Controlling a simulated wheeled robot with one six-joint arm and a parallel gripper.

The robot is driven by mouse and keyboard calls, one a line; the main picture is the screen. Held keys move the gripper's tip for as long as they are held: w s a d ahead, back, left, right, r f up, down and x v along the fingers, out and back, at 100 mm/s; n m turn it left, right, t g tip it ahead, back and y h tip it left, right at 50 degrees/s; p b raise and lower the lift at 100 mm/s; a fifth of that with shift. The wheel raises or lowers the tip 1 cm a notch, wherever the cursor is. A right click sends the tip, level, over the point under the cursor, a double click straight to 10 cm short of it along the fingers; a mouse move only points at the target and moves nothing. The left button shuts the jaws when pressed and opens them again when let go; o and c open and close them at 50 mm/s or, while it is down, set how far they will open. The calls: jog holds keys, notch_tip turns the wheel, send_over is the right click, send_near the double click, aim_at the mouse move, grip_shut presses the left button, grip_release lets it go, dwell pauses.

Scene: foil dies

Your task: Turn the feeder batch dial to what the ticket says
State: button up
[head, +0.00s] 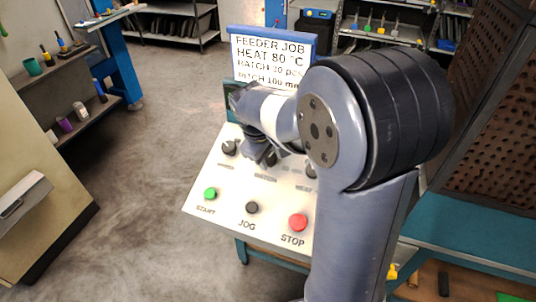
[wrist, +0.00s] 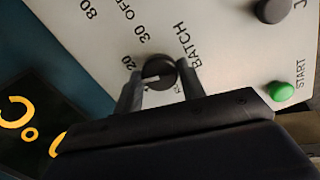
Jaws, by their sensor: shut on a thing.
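The ticket (head: 270,62) stands behind the panel and reads FEEDER JOB, HEAT 80 °C, BATCH 30 pcs, with a pitch line of 100 mm below, partly covered by my arm. A pale mark on the knob points toward picture left, nearer the printed 20 than the 30, though the finger partly hides that side. In the head view my gripper (head: 267,158) covers the dial.
The sloped panel (head: 222,178) also carries a left dial (head: 229,147), a green START button (head: 210,193), a black JOG knob (head: 252,207) and a red STOP button (head: 298,222). A dark screen with yellow characters (wrist: 30,125) lies beside the panel.

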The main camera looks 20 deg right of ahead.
jog(key=m, duration=0.4)
jog(key=shift+b, duration=0.4)
jog(key=m, duration=0.3)
jog(key=shift+m+b, duration=0.3)
jog(key=shift+m, duration=0.1)
jog(key=m, duration=0.3)
jog(key=shift+y+b, duration=0.35)
jog(key=shift+y, duration=0.05)
jog(key=shift+d+m+b, duration=0.1)
jog(key=shift+m+b, duration=0.25)
jog(key=shift+m, duration=1.65)
jog(key=o, duration=1)
